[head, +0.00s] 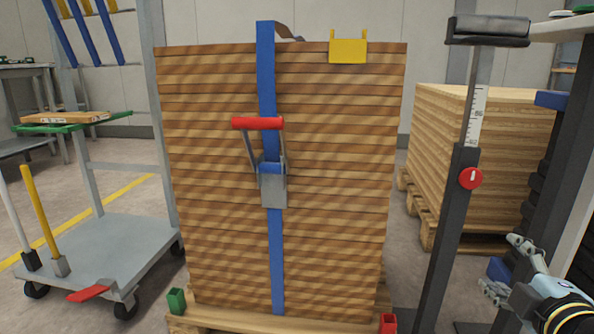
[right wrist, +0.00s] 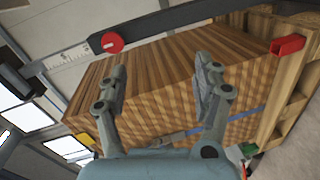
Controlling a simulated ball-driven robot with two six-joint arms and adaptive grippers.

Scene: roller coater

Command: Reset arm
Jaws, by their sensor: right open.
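My right gripper (head: 503,272) is at the lower right of the head view, beside the dark post with the red knob. In the right wrist view its two fingers (right wrist: 162,90) stand wide apart with nothing between them. Beyond them is the stack of wooden boards (right wrist: 150,65), clear of the fingers as far as I can tell. The stack (head: 335,180) stands on a pallet in the middle of the head view. A blue strap (head: 265,75) with a red-handled ratchet (head: 257,123) runs down its front. My left gripper is not in view.
A grey cart (head: 100,250) with a red pedal stands at left. The post (head: 450,220) with its scale and red knob (head: 471,178) stands close to my right arm. A second board stack (head: 435,150) is behind it. Green (head: 176,300) and red (head: 388,323) corner pieces sit by the pallet.

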